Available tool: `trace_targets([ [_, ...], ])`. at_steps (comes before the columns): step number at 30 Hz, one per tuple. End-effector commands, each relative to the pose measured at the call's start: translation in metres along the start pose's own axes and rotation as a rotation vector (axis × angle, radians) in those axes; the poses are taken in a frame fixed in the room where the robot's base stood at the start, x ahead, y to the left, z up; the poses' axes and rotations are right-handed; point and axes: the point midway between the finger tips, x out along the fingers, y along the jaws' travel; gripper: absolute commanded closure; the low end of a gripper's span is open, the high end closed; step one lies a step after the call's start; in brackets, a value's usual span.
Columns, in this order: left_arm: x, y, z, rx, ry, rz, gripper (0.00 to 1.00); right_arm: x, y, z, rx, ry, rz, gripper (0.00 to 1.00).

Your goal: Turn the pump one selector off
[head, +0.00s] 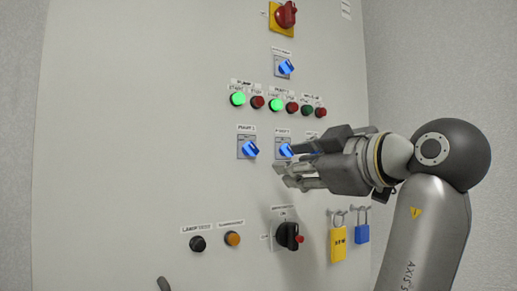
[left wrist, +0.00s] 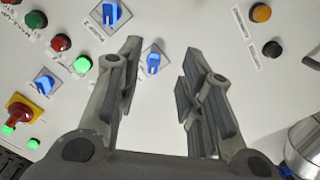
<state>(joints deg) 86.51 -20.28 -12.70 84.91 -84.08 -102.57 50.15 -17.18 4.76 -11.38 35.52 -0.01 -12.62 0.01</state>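The pump one selector (head: 249,148) is a blue knob on a square plate on the grey panel, left in the row of two. Its handle is tilted in the head view. In the left wrist view the pump one selector (left wrist: 153,61) shows between and beyond the fingertips. My left gripper (head: 288,165) is open and empty, in front of the panel and to the right of that selector. It also shows in the left wrist view (left wrist: 162,60), its fingers apart and seemingly not touching the knob. My right gripper is in neither view.
The second pump selector (head: 284,150) is close by, partly behind my fingers. Above are lit green buttons (head: 238,98), red buttons (head: 257,102) and a red-yellow switch (head: 284,15). Below are a black rotary switch (head: 288,235) and padlocks (head: 338,243).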

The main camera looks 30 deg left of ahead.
Motion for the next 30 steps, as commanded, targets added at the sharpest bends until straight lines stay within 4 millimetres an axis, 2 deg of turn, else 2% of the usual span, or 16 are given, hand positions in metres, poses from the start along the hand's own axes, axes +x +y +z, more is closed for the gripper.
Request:
trace_targets([
  [1,-0.007,0.002,-0.015,-0.031,0.019,-0.002,0.65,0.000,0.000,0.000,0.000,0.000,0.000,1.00],
  [3,-0.013,0.004,-0.027,-0.057,0.039,-0.007,0.65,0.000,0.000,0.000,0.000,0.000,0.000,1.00],
  [8,-0.008,0.005,-0.038,-0.077,0.053,-0.012,0.65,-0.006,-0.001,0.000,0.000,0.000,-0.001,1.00],
  [21,0.069,0.005,-0.043,-0.074,0.054,-0.011,0.65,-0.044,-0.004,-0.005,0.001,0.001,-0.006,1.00],
  [25,0.084,0.005,-0.042,-0.074,0.053,-0.010,0.65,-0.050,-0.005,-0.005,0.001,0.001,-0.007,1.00],
  [30,0.091,0.003,-0.041,-0.074,0.051,-0.009,0.65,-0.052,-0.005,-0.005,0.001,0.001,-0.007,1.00],
])
